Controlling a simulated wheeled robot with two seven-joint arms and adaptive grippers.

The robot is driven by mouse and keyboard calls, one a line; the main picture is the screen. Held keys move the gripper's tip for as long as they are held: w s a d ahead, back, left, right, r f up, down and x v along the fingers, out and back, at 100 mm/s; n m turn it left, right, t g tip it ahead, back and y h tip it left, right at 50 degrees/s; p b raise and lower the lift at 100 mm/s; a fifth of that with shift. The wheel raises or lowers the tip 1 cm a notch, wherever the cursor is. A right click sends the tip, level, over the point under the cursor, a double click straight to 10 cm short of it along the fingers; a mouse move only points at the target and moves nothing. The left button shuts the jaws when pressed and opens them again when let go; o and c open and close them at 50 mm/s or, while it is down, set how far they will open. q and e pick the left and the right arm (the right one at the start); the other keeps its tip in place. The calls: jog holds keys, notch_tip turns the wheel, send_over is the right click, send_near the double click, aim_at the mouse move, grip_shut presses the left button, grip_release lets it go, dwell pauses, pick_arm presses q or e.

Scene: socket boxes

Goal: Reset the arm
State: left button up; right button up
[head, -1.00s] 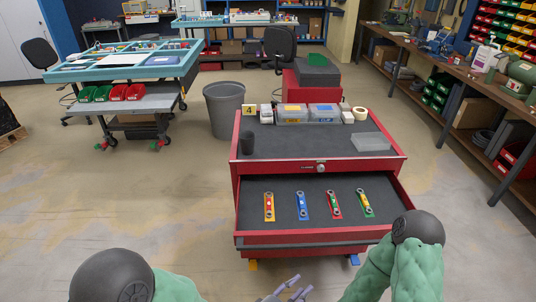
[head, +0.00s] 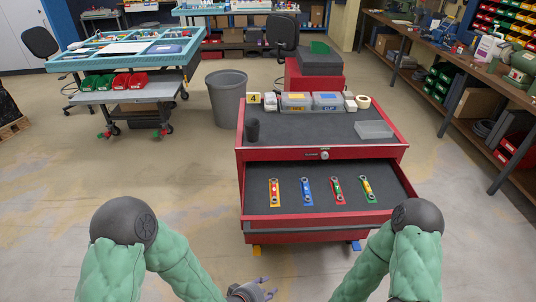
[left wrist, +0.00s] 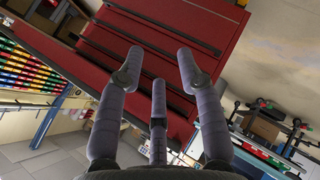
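My left arm comes in from the left in the head view, its dark elbow raised and its green forearm sloping down to the bottom edge. My left gripper (head: 268,284) shows only partly there, low in front of the red cabinet (head: 322,236). In the left wrist view its fingers (left wrist: 160,70) stand apart with nothing between them, and the red cabinet front (left wrist: 175,30) is behind them. My right elbow and green forearm show at the lower right of the head view. My right gripper is out of the frame.
The cabinet's open drawer (head: 390,201) holds several wrenches on coloured holders, such as a blue one (head: 307,191). A grey bin (head: 227,98) stands behind left.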

pick_arm(q)
jog(key=s+a+f+m+g+y, duration=0.2)
jog(key=s+a+f+m+g, duration=0.2)
jog(key=s+a+f+g, duration=0.3)
jog(key=s+a+f, duration=0.2)
jog(key=s+f, duration=0.1)
jog(key=f, duration=0.2)
jog(key=shift+s+f+p, duration=0.15)
jog(key=shift+f+p, duration=0.1)
jog(key=shift+p, duration=0.15)
